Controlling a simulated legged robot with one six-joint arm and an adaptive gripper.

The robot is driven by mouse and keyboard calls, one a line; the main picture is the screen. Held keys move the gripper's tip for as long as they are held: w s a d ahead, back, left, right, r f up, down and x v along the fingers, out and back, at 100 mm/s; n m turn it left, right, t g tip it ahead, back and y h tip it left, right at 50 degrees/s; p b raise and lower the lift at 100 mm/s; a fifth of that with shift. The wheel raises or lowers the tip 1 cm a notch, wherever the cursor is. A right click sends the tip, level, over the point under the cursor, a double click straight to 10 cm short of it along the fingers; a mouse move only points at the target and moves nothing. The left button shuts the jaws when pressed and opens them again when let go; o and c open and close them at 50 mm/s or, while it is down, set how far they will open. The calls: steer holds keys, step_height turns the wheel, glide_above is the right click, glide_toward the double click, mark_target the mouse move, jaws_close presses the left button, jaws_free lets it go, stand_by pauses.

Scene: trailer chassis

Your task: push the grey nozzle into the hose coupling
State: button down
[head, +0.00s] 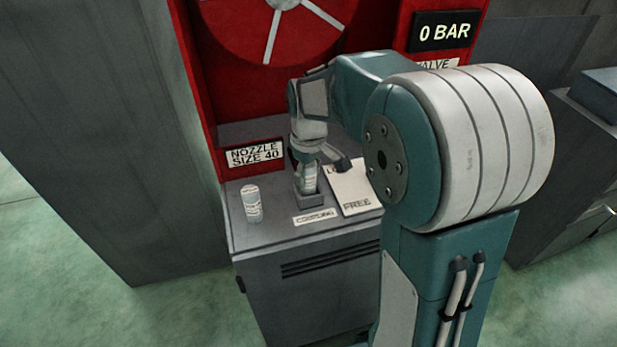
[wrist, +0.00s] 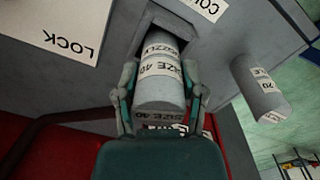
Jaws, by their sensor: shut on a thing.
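The grey nozzle (wrist: 160,88) has white bands marked SIZE 40 and is held between the two fingers of my gripper (wrist: 160,97). In the head view my gripper (head: 308,168) points down over the grey coupling block (head: 311,200), with the nozzle (head: 310,180) upright in it. In the wrist view the nozzle's far end meets the dark opening of the coupling (wrist: 176,14). It seems to be at or just inside the opening; how deep is hidden.
A second grey nozzle (head: 252,204) stands free on the cabinet top, left of the coupling; its label (wrist: 262,88) shows 20. A LOCK/FREE plate (head: 356,190) lies to the right. A red hose reel housing (head: 205,100) rises behind. The display (head: 445,31) reads 0 BAR.

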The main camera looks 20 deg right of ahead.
steer(key=shift+a+f, duration=0.1)
steer(key=shift+f, duration=0.65)
steer(key=shift+c, duration=0.9)
jaws_free()
steer(key=shift+f, duration=0.1)
